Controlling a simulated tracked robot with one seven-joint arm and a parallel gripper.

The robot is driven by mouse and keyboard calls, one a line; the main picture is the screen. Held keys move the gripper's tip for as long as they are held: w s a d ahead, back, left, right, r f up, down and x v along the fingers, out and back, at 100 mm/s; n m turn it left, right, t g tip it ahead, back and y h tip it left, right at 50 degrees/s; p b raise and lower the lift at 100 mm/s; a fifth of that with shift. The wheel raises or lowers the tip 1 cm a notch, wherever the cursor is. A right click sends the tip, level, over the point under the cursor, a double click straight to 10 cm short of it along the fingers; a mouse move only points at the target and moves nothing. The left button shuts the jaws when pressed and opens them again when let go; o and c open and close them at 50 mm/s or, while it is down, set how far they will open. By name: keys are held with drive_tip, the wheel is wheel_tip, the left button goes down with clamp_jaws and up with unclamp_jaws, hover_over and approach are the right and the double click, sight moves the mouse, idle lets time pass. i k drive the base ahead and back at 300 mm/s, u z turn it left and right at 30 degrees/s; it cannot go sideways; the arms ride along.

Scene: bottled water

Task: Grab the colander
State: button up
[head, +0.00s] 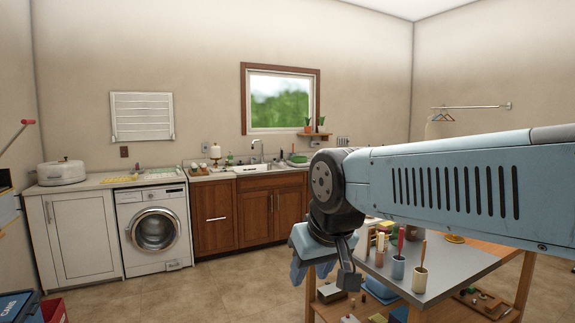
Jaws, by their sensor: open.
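I cannot make out a colander for certain. A small green, bowl-like thing (298,159) sits on the counter to the right of the sink; it is too small to tell whether it is the colander. My gripper (322,270) hangs downward at the end of my blue arm, in front of the worktable's left end. It is open and no held object shows. The gripper is far in front of the counter and apart from it. My arm hides part of the counter's right end and part of the worktable.
A grey-topped worktable (450,275) with cups of tools stands close at the lower right. A counter with a sink (262,168), a washing machine (154,228) and a white lidded pot (61,172) runs along the back wall. The tiled floor (220,287) between is clear.

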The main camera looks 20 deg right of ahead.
sight(297, 160)
drive_tip(key=z, duration=0.25)
drive_tip(key=i, duration=6.5)
